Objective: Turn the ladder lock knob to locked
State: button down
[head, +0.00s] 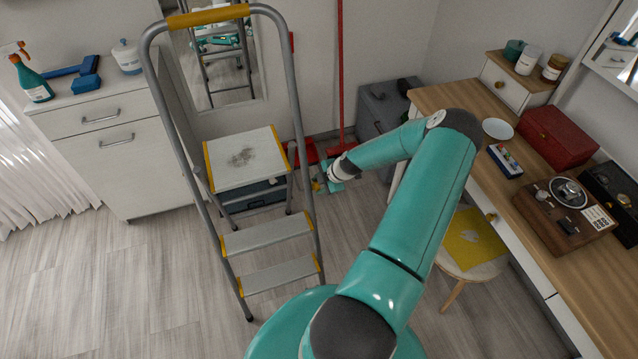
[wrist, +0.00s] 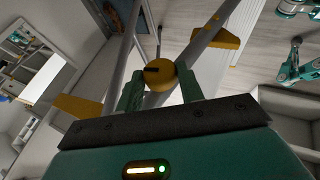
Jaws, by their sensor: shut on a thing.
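The grey step ladder (head: 268,237) with yellow-edged treads stands open on the floor, left of my arm in the head view. The yellow round lock knob (wrist: 159,74) shows in the wrist view with a dark slot across its face. It sits where the ladder's grey rails (wrist: 203,45) meet. My gripper (wrist: 160,88) has one green finger on each side of the knob and is shut on it. In the head view my gripper (head: 322,184) is small, beside the ladder's right side, and the knob is mostly hidden there. I cannot tell the lock's marked position.
A white cabinet (head: 130,165) stands at the left. A wooden desk (head: 470,105) with a red box (head: 557,137) and a stool (head: 470,245) are at the right. A red broom (head: 341,80) leans behind the ladder. Floor at front left is clear.

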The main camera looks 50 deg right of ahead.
jog(key=shift+s+t+h, duration=0.1)
jog(key=shift+t+h, duration=0.4)
jog(key=shift+t, duration=0.6)
jog(key=shift+n, duration=0.3)
jog(key=c, duration=0.9)
grip_release()
jog(key=shift+f, duration=0.1)
jog(key=shift+s, duration=0.1)
jog(key=v, duration=1.3)
jog(key=shift+s+r, duration=0.2)
jog(key=shift+s, duration=0.1)
jog(key=shift+s, duration=0.1)
